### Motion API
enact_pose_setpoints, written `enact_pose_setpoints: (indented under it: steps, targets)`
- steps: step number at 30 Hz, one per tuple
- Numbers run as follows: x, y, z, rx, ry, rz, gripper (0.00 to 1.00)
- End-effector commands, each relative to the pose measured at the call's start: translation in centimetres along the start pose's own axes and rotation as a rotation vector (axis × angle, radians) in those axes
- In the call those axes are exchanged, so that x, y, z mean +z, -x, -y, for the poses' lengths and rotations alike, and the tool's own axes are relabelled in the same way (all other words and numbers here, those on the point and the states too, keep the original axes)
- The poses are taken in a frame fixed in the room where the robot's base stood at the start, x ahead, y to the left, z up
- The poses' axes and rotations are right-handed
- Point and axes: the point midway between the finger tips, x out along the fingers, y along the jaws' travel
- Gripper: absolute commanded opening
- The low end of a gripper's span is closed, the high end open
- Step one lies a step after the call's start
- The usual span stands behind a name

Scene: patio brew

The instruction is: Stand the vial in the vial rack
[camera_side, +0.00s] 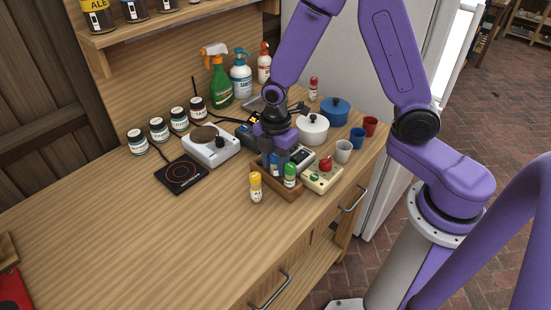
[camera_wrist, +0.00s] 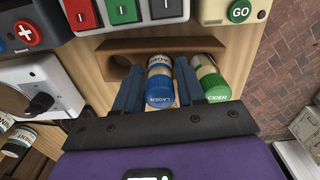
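The vial rack (camera_wrist: 106,48) is a low wooden frame with a round opening at its left in the wrist view. It also shows in the side view (camera_side: 281,195) near the counter's front edge. My gripper (camera_wrist: 160,88) has its two blue fingers against both sides of a blue-capped vial (camera_wrist: 160,100) labelled LAGER. In the side view my gripper (camera_side: 275,160) is low over the rack, pointing down. I cannot tell how deep the blue vial sits. A green-capped CIDER vial (camera_wrist: 216,90) stands in the rack just right of it. A yellow-capped vial (camera_side: 255,187) stands on the counter outside the rack.
A switch box (camera_wrist: 128,12) and a box with a GO button (camera_wrist: 238,12) stand close behind the rack. A white hot plate (camera_side: 211,146) and black pad (camera_side: 181,174) lie left. Pots and cups, including a white pot (camera_side: 312,130), stand right.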

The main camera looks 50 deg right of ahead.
Motion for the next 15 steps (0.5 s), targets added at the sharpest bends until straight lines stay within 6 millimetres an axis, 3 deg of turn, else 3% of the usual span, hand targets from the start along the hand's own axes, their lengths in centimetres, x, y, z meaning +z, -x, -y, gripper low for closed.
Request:
enact_pose_setpoints:
  steps: [7, 15]
  targets:
    - [-0.1, 1.5, -0.1, 0.004, 0.0, -0.002, 0.39]
    - [-0.1, 5.9, -0.1, 0.007, 0.001, -0.003, 0.39]
